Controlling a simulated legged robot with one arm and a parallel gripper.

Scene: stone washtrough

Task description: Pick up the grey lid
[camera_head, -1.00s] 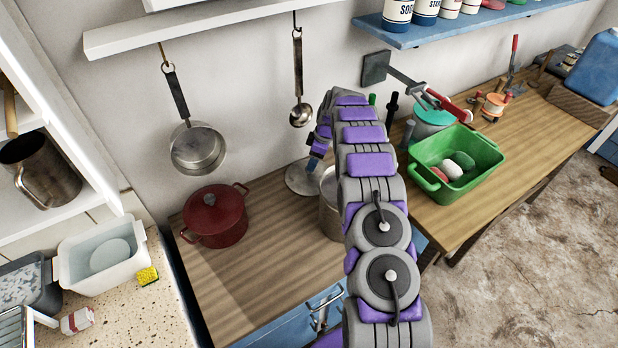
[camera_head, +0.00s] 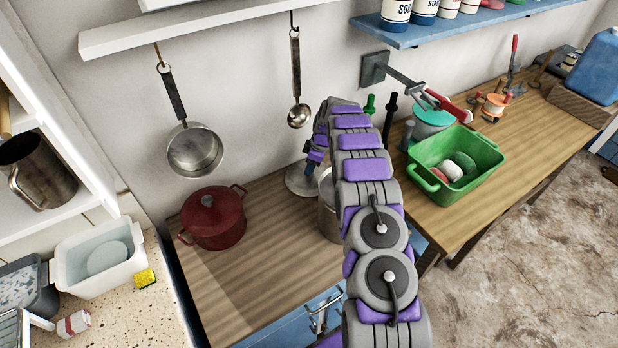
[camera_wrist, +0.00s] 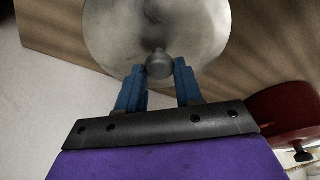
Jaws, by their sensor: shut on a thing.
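The grey lid (camera_wrist: 150,30) is a round metal disc with a ball-shaped knob. In the wrist view it fills the top middle, and my gripper (camera_wrist: 160,78) has its two blue fingers shut on the knob. In the head view the lid (camera_head: 299,181) shows at the back of the wooden counter, beside the metal pot (camera_head: 328,212), partly hidden by my arm. My gripper (camera_head: 313,163) is above it there. I cannot tell from the head view whether the lid touches the counter.
A red lidded pot (camera_head: 213,218) stands left of the lid. A pan (camera_head: 194,150) and a ladle (camera_head: 298,115) hang on the wall behind. A green bin (camera_head: 455,162) stands on the right-hand wooden bench. The counter front (camera_head: 255,285) is clear.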

